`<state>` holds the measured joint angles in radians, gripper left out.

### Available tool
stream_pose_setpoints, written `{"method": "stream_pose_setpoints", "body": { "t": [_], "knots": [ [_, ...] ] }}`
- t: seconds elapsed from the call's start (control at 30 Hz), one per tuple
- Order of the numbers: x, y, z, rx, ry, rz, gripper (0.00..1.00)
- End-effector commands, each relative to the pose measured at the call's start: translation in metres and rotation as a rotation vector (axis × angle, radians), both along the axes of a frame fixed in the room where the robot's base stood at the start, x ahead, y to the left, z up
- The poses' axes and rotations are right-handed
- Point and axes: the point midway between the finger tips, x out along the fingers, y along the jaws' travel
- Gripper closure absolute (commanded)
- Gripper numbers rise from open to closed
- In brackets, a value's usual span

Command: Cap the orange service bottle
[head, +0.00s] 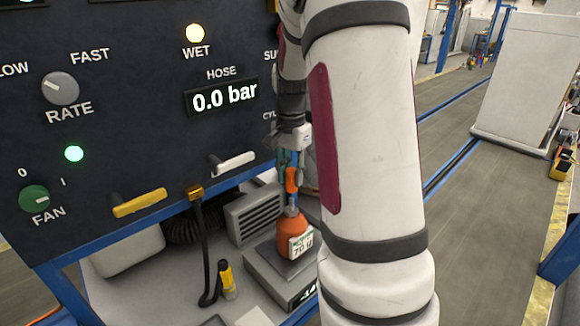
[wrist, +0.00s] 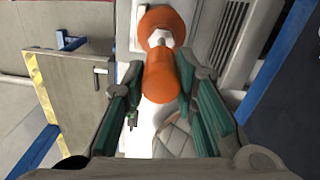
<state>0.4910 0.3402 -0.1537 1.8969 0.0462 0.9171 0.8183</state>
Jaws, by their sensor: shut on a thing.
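The orange service bottle (head: 292,238) stands upright on a grey scale (head: 265,272), with a white label on its front. In the wrist view, the bottle's orange body (wrist: 158,18) and pale neck show beyond an orange cap (wrist: 161,76). My gripper (head: 291,172) is above the bottle, pointing down. Its green fingers (wrist: 160,85) are shut on the cap, which also shows as an orange piece in the head view (head: 291,182). The cap is in line with the neck or very near it. I cannot tell whether it touches or is seated.
A dark control panel (head: 130,110) with knobs and a "0.0 bar" display hangs over the left side. A black hose (head: 205,245) and a yellow-black nozzle (head: 228,280) are left of the scale. A vented grey box (head: 255,213) stands behind. My arm hides the area to the right.

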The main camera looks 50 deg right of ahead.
Motion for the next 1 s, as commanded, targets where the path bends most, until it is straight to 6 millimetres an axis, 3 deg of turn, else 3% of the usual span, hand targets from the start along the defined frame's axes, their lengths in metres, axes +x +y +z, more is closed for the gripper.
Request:
{"method": "stream_pose_setpoints", "body": {
  "t": [0.3,1.0],
  "knots": [
    [0.000,0.000,-0.014,0.000,0.000,0.001,0.93],
    [-0.001,0.000,-0.014,-0.001,0.000,0.001,0.93]
  ]
}}
